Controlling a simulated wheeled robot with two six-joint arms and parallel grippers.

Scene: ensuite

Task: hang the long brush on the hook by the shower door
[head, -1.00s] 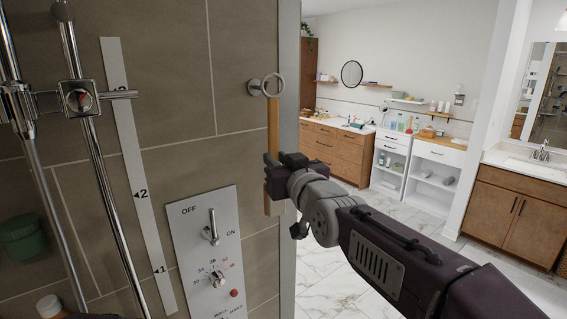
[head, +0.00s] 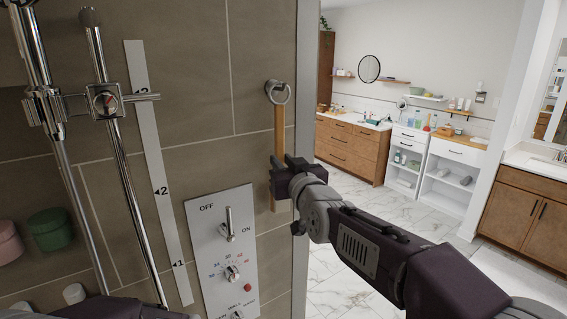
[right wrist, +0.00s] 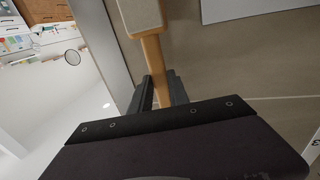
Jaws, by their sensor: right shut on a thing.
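The long brush has a light wooden handle (head: 279,130) that hangs upright along the tiled wall. A metal ring (head: 288,95) is at the handle's top. My right gripper (head: 277,178) is shut on the lower handle. The right wrist view shows the handle (right wrist: 152,60) between my fingers (right wrist: 160,92) and a pale block-like brush head (right wrist: 140,14) beyond. The hook (head: 270,85) is on the wall by the shower edge. The ring overlaps it in the head view; I cannot tell whether it is around the hook. My left gripper is out of view.
A shower control panel (head: 222,245) and chrome rails (head: 113,150) are on the wall to the left. Pink (head: 8,242) and green (head: 50,229) jars stand at far left. Open marble floor (head: 350,260) lies to the right, before wooden cabinets (head: 352,150).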

